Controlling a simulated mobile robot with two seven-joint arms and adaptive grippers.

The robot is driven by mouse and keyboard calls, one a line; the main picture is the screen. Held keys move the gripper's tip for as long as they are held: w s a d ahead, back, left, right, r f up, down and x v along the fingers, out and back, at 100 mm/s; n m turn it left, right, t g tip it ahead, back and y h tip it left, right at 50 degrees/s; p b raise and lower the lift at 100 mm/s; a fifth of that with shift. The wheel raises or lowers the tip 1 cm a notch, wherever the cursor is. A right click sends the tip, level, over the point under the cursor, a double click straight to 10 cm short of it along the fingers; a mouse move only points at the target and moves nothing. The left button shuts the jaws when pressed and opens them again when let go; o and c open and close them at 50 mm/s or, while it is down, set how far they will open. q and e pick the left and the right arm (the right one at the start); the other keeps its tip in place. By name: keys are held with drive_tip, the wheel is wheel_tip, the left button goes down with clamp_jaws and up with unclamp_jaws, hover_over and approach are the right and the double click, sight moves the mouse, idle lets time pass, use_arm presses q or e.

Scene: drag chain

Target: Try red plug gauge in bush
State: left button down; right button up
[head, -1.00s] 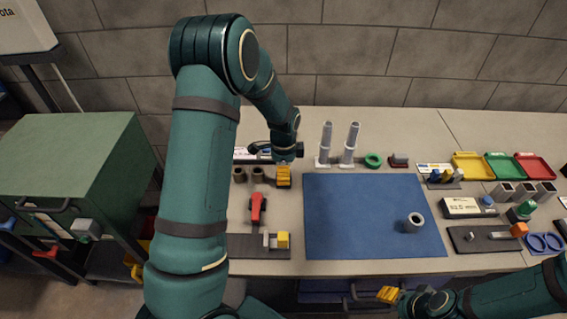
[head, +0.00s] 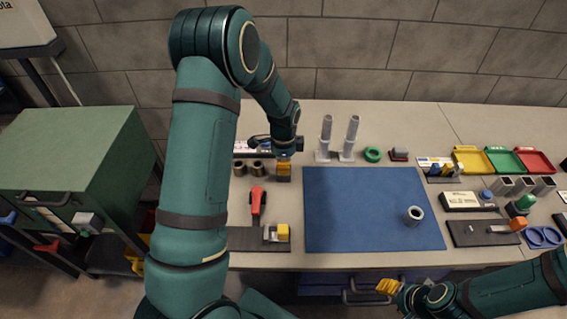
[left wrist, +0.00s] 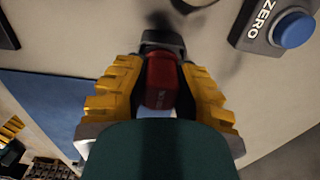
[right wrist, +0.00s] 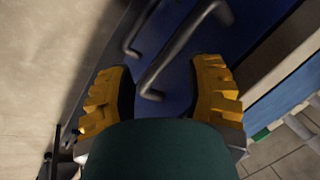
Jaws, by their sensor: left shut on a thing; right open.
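My left gripper (head: 284,176) is at the left of the blue mat, pointing down. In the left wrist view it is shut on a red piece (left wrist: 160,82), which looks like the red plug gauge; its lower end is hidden. A grey ring-shaped bush (head: 413,216) stands upright on the right part of the blue mat (head: 350,205), its hole facing up, well apart from the left gripper. My right gripper (head: 388,286) is open and empty at the table's front edge; its spread fingers show in the right wrist view (right wrist: 160,85).
Two grey posts (head: 326,135), a green ring (head: 373,154) and a small dark-and-red block (head: 398,154) stand behind the mat. Coloured trays (head: 505,160), a display box (head: 462,202) and fixtures (head: 480,233) crowd the right. A red-handled clamp (head: 257,203) lies left.

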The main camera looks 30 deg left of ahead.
use_arm(q)
drive_tip(key=shift+r+p, duration=1.85)
drive_tip(key=shift+r, duration=1.1)
use_arm(e)
drive_tip(key=shift+r, duration=1.95)
use_arm(q)
drive_tip(key=shift+d, duration=0.1)
